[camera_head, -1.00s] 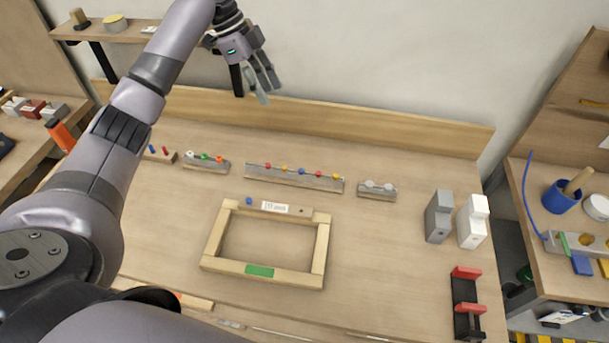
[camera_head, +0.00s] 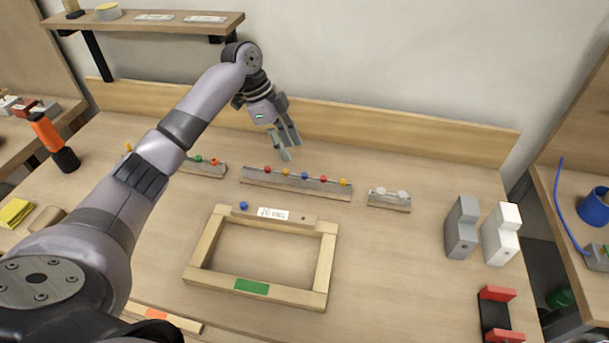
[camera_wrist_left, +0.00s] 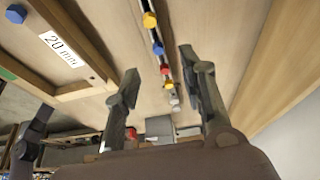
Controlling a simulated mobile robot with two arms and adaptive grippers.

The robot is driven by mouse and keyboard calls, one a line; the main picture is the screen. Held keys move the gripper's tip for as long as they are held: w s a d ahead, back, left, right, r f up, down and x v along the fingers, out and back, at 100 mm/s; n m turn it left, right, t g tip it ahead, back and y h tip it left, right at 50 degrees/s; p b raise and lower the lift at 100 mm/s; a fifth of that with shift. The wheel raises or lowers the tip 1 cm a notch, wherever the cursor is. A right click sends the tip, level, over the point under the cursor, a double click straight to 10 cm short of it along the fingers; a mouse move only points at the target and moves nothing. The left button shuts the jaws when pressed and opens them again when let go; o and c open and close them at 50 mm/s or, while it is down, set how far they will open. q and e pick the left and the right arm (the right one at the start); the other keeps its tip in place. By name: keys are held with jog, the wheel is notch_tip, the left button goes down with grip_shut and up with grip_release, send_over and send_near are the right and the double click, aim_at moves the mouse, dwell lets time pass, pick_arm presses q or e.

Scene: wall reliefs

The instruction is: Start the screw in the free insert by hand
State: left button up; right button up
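A wooden frame (camera_head: 197,250) lies on the bench. Its far rail carries a blue screw head (camera_head: 243,206), a white label reading 20 mm in the left wrist view (camera_wrist_left: 62,49), and a small dark hole (camera_head: 303,219), apparently the free insert. Behind the frame, a long metal rack (camera_head: 262,179) holds several screws with red, yellow and blue heads; a blue one (camera_head: 304,175) is near its middle. My left gripper (camera_head: 290,148) is open and empty above and behind this rack. In the left wrist view, the rack's heads show between and beyond its parted fingers (camera_wrist_left: 160,78). My right gripper is out of view.
Shorter racks stand left (camera_head: 205,170) and right (camera_head: 389,201) of the long one. Grey (camera_head: 461,228) and white (camera_head: 501,235) blocks and a red-and-black holder (camera_head: 494,315) stand at the right. A wooden backboard (camera_head: 400,127) edges the bench; a shelf (camera_head: 150,24) hangs upper left.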

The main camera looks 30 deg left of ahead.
aim_at(304, 174)
pick_arm(q)
jog(key=x, duration=0.5)
jog(key=shift+p, duration=0.35)
jog(key=x, duration=0.2)
jog(key=p+x, duration=0.1)
jog(key=x, duration=0.1)
jog(key=shift+s+d+f+p, duration=0.1)
jog(key=shift+d+f+p, duration=0.15)
jog(key=shift+d, duration=0.2)
jog(key=shift+d+f, duration=0.1)
jog(key=shift+f, duration=0.15)
jog(key=shift+c, duration=0.3)
grip_shut()
jog(key=shift+r, duration=0.1)
